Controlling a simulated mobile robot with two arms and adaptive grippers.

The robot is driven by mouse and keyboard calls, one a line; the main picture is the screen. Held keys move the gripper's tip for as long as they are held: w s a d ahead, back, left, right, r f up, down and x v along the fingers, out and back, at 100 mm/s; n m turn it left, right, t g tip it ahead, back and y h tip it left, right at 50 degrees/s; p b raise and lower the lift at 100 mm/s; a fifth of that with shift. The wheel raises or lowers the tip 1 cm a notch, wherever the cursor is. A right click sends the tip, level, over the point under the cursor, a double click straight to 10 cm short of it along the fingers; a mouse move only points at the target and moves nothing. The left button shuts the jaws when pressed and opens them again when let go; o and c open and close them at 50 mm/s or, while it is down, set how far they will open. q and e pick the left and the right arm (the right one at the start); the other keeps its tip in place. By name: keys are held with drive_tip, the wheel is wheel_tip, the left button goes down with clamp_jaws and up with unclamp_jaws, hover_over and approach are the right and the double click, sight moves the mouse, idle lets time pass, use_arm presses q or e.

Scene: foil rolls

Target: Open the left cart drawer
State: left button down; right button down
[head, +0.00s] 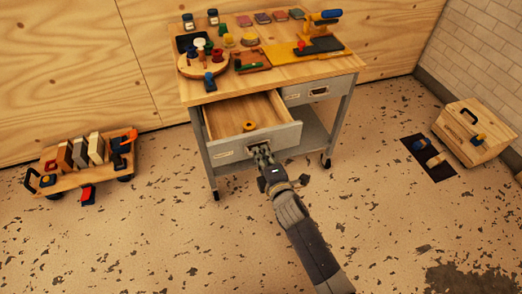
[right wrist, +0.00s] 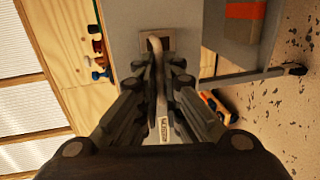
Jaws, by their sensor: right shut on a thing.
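The cart (head: 350,68) has a wooden top and a grey frame. Its left drawer (head: 277,139) is pulled well out, with its wooden inside showing. A small yellow-orange ring-shaped thing (head: 249,126) lies in it near the front. My right gripper (head: 262,150) is at the drawer's grey front, shut on the handle. In the right wrist view, my right gripper (right wrist: 165,85) has its fingers on both sides of the handle (right wrist: 156,46). The fingers hide part of the handle. The right drawer (head: 318,91) looks closed. My left gripper is out of view.
Jars, a round wooden tray (head: 190,72) and tools crowd the cart top. A low wheeled board (head: 75,180) with several blocks stands on the left. A wooden box (head: 475,133) and dark mat (head: 428,158) lie on the right. Floor before the cart is open.

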drive_tip(key=shift+s+d, duration=0.1)
drive_tip(key=shift+s, duration=0.1)
drive_tip(key=c, duration=1.8)
unclamp_jaws()
drive_tip(key=shift+o, duration=0.2)
drive_tip(key=v, duration=1.2)
